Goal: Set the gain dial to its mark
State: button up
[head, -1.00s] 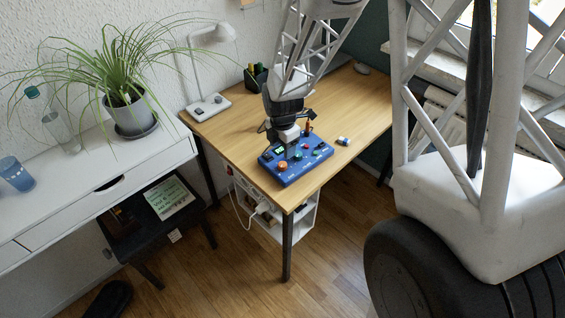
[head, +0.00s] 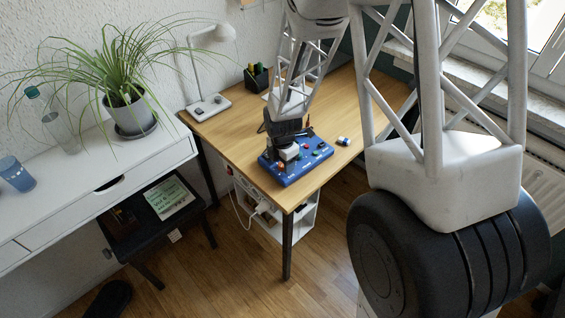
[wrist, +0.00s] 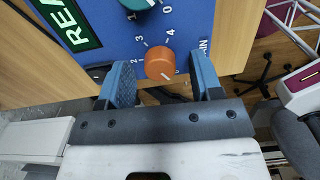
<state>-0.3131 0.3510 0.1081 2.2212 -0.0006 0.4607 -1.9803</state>
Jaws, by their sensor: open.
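The blue control panel (head: 311,162) lies on the wooden desk near its front corner. In the wrist view an orange dial (wrist: 159,61) stands beside lettering ending in "AIN", with printed numbers such as 2, 3 and 4 around it. A short white pointer line shows on its lower right. My gripper (wrist: 160,66) is open, with one blue fingertip on either side of the dial and a gap on both sides. I cannot make out a target mark.
A teal dial (wrist: 138,3) and a green display (wrist: 68,22) are close by on the panel. On the desk (head: 360,102) are a small object (head: 343,141), a pen holder (head: 256,77) and a white lamp (head: 209,107). The desk's front edge is close to the panel.

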jog(key=shift+f, duration=0.25)
jog(key=c, duration=0.9)
